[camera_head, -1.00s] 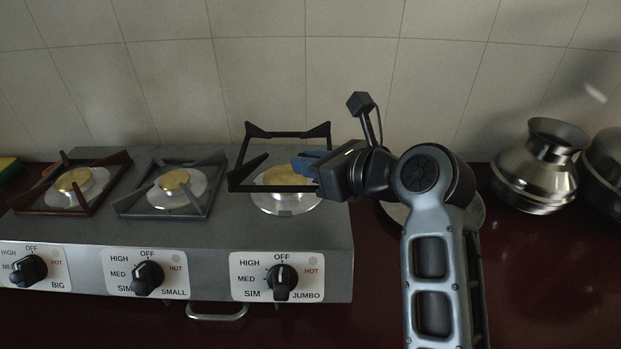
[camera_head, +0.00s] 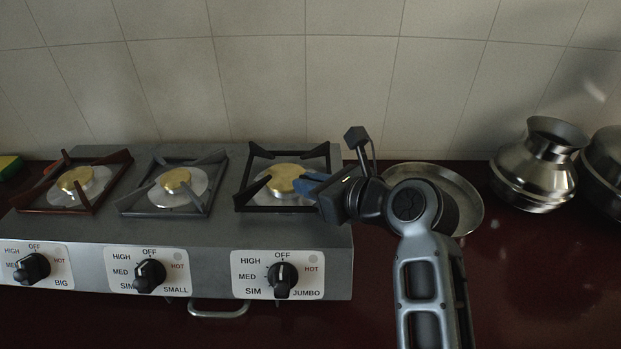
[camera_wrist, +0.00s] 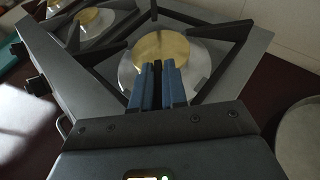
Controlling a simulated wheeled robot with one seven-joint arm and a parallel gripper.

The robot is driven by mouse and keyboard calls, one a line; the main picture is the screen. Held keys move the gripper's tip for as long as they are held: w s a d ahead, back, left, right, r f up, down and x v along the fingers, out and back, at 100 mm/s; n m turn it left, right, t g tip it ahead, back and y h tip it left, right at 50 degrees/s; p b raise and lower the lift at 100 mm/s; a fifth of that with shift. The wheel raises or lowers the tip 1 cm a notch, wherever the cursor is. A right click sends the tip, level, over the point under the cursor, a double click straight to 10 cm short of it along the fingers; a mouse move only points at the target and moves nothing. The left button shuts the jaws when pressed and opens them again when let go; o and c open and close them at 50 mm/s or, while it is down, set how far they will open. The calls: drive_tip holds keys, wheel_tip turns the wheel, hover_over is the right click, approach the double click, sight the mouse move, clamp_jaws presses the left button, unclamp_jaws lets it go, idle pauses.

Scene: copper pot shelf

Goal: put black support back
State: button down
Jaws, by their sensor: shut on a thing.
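The black support (camera_head: 290,153) is a square dark frame with prongs. It lies level around the right-hand brass burner (camera_head: 285,178), at the stove top; I cannot tell whether every side touches the surface. My gripper (camera_head: 308,185) comes in from the right with its blue fingers shut on the support's right side. In the wrist view the blue fingers (camera_wrist: 159,80) are close together over the near side of the support (camera_wrist: 198,23), partly hiding the burner and the held part.
The grey stove (camera_head: 200,240) has two other burners with supports, a brown one (camera_head: 85,205) and a grey one (camera_head: 160,212). A metal plate (camera_head: 470,195) lies right of the stove behind my arm. A steel pot (camera_head: 535,175) stands further right. A tiled wall is behind.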

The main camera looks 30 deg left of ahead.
drive_tip(key=c, duration=1.2)
unclamp_jaws()
drive_tip(key=shift+o, duration=0.2)
drive_tip(key=shift+r+b, duration=0.5)
drive_tip(key=shift+r, duration=0.1)
drive_tip(key=v, duration=1.2)
